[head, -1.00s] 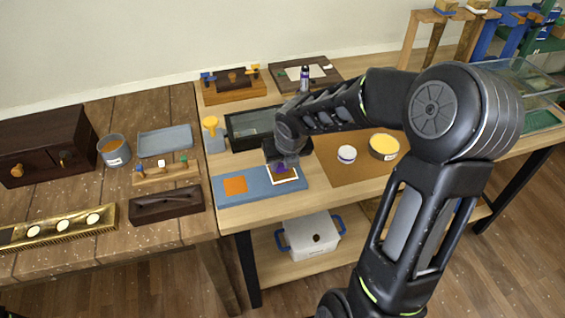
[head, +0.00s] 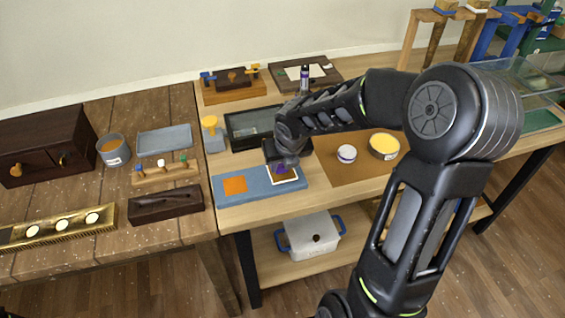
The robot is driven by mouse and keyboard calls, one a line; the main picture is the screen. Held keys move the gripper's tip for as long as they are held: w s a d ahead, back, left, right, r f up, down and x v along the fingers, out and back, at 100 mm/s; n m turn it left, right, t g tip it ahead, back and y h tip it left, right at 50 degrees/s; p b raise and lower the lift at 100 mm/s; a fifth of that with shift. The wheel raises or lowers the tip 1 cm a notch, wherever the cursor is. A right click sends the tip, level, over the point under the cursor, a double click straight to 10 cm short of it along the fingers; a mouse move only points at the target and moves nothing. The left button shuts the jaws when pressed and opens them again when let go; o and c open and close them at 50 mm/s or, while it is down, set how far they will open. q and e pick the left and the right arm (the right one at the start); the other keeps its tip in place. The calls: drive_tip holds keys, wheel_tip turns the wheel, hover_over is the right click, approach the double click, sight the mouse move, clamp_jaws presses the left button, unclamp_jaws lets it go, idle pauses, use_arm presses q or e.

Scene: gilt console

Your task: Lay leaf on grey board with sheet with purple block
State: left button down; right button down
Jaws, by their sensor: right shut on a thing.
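The blue-grey board (head: 258,189) lies at the front left of the light wooden table. An orange square (head: 235,185) lies on its left half. A white-edged sheet (head: 293,179) lies on its right half. My right gripper (head: 287,161) is directly over that sheet, pointing down. It is shut on the purple block (head: 281,168), low at the sheet; the fingers partly hide it. I cannot tell whether the block touches the sheet. No separate leaf can be made out under it. My left gripper is not in view.
Behind the gripper is a dark framed tray (head: 250,127). A yellow-topped thing (head: 211,124) stands to its left. A brown mat (head: 345,170), a white jar (head: 347,154) and a yellow-filled bowl (head: 384,146) are to the right. My right arm crosses above them.

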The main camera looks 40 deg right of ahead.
drive_tip(key=shift+f+b, duration=0.3)
drive_tip(key=shift+f, duration=0.2)
drive_tip(key=shift+s+p, duration=0.1)
drive_tip(key=shift+p, duration=0.2)
idle(1.7)
wheel_tip(320, 180, up, 7)
drive_tip(key=p, duration=0.7)
drive_tip(key=shift+p, duration=0.4)
